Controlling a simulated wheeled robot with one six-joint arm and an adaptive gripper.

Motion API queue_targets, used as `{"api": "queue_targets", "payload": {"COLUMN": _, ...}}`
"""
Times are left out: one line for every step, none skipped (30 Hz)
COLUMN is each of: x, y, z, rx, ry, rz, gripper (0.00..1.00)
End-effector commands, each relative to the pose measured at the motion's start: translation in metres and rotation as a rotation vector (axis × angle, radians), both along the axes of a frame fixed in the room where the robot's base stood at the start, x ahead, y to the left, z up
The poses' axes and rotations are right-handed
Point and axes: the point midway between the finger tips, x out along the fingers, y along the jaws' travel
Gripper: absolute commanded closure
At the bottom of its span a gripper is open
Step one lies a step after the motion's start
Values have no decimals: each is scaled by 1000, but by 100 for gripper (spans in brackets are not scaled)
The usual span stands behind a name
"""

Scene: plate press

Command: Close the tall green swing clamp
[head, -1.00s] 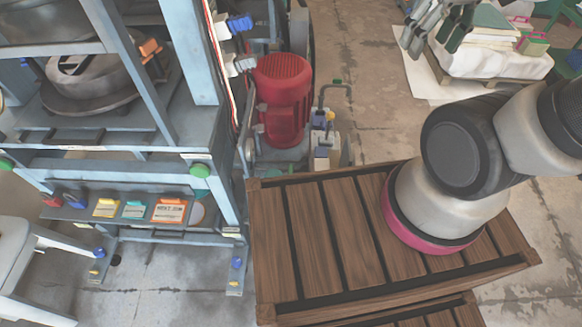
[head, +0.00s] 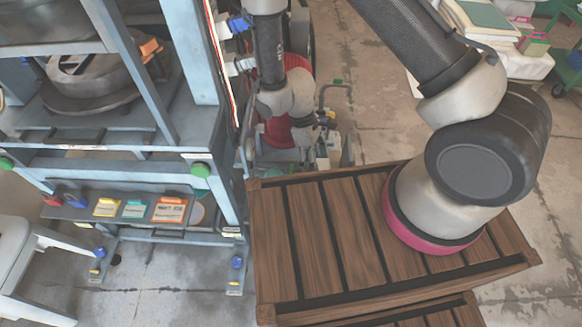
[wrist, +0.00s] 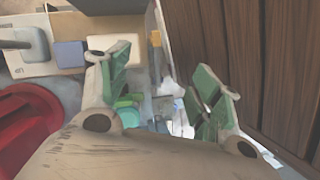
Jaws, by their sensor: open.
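My gripper (wrist: 165,95) is open in the wrist view, its two green-padded fingers spread apart. A small green and teal part (wrist: 128,112) shows between them, close to the left finger; I cannot tell whether it touches. In the head view my wrist hangs in front of the red motor, and the fingertips are not clear.
The red motor (head: 274,133) is partly hidden behind my wrist; its red side also shows in the wrist view (wrist: 25,120). The blue-grey press frame (head: 205,60) stands left. A slatted wooden platform (head: 320,240) lies in front. Bare floor (head: 385,110) shows at right.

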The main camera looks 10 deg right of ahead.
Motion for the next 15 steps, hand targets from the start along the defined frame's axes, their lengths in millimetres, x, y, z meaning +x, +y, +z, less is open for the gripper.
{"api": "queue_targets", "payload": {"x": 1, "y": 4, "z": -21, "rx": 22, "ry": -9, "rz": 42, "gripper": 36}}
{"api": "queue_targets", "payload": {"x": 4, "y": 8, "z": -32, "rx": 44, "ry": -22, "rz": 69, "gripper": 36}}
{"api": "queue_targets", "payload": {"x": 14, "y": 15, "z": -45, "rx": 83, "ry": -52, "rz": 107, "gripper": 36}}
{"api": "queue_targets", "payload": {"x": 23, "y": 23, "z": -49, "rx": 116, "ry": -82, "rz": 135, "gripper": 36}}
{"api": "queue_targets", "payload": {"x": 35, "y": 33, "z": -50, "rx": 149, "ry": -117, "rz": 163, "gripper": 36}}
{"api": "queue_targets", "payload": {"x": 47, "y": 42, "z": -50, "rx": 186, "ry": -155, "rz": 196, "gripper": 36}}
{"api": "queue_targets", "payload": {"x": 54, "y": 48, "z": -51, "rx": 207, "ry": -178, "rz": 219, "gripper": 36}}
{"api": "queue_targets", "payload": {"x": 59, "y": 52, "z": -51, "rx": 225, "ry": -197, "rz": 240, "gripper": 36}}
{"api": "queue_targets", "payload": {"x": 64, "y": 56, "z": -51, "rx": 243, "ry": -217, "rz": 266, "gripper": 36}}
{"api": "queue_targets", "payload": {"x": 67, "y": 59, "z": -51, "rx": 255, "ry": -228, "rz": 284, "gripper": 36}}
{"api": "queue_targets", "payload": {"x": 69, "y": 61, "z": -52, "rx": 263, "ry": -237, "rz": 300, "gripper": 36}}
{"api": "queue_targets", "payload": {"x": 70, "y": 61, "z": -54, "rx": 268, "ry": -240, "rz": 315, "gripper": 36}}
{"api": "queue_targets", "payload": {"x": 70, "y": 61, "z": -56, "rx": 268, "ry": -238, "rz": 320, "gripper": 36}}
{"api": "queue_targets", "payload": {"x": 70, "y": 61, "z": -59, "rx": 268, "ry": -237, "rz": 323, "gripper": 36}}
{"api": "queue_targets", "payload": {"x": 70, "y": 61, "z": -64, "rx": 268, "ry": -237, "rz": 324, "gripper": 36}}
